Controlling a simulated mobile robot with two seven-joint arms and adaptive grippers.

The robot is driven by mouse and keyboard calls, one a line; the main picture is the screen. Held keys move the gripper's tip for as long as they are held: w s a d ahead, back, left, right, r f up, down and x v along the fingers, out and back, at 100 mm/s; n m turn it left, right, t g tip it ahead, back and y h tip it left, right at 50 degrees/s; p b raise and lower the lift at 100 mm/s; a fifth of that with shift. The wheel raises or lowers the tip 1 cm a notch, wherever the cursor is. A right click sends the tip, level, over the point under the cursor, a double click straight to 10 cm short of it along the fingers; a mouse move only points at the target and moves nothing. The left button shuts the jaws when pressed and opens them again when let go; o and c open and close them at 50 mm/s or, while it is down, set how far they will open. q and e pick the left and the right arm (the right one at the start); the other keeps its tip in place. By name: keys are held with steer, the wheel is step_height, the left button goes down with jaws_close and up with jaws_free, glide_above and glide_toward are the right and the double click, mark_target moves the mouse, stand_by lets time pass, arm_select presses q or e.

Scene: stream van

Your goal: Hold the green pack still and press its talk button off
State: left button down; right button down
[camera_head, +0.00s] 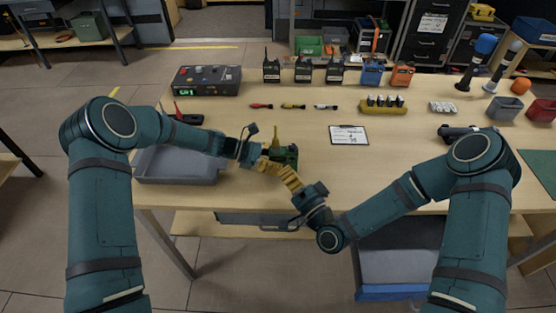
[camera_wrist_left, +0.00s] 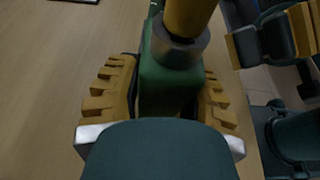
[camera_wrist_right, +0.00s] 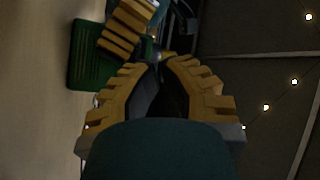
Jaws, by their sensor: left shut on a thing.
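The green pack (camera_head: 288,154) stands near the table's front edge in the head view, with a yellow antenna rising from it. In the left wrist view its green body (camera_wrist_left: 165,85) sits between the two yellow fingers of my left gripper (camera_wrist_left: 160,85), under a grey collar and the antenna. My left gripper (camera_head: 268,164) is shut on it. My right gripper (camera_head: 286,172) is close in front of the pack, its fingertips together and empty. In the right wrist view the pack (camera_wrist_right: 87,60) shows beyond the right fingertips (camera_wrist_right: 165,60), apart from them. I cannot make out the talk button.
A grey tray (camera_head: 180,166) lies left of the pack. A clipboard (camera_head: 348,135) lies to the right, with clear table between. Small coloured markers (camera_head: 293,106) lie behind, and dark radios (camera_head: 303,70) stand at the back beside a control box (camera_head: 207,80).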

steer(key=shift+s, duration=2)
arm_select(q)
steer(key=c, duration=0.5)
jaws_free()
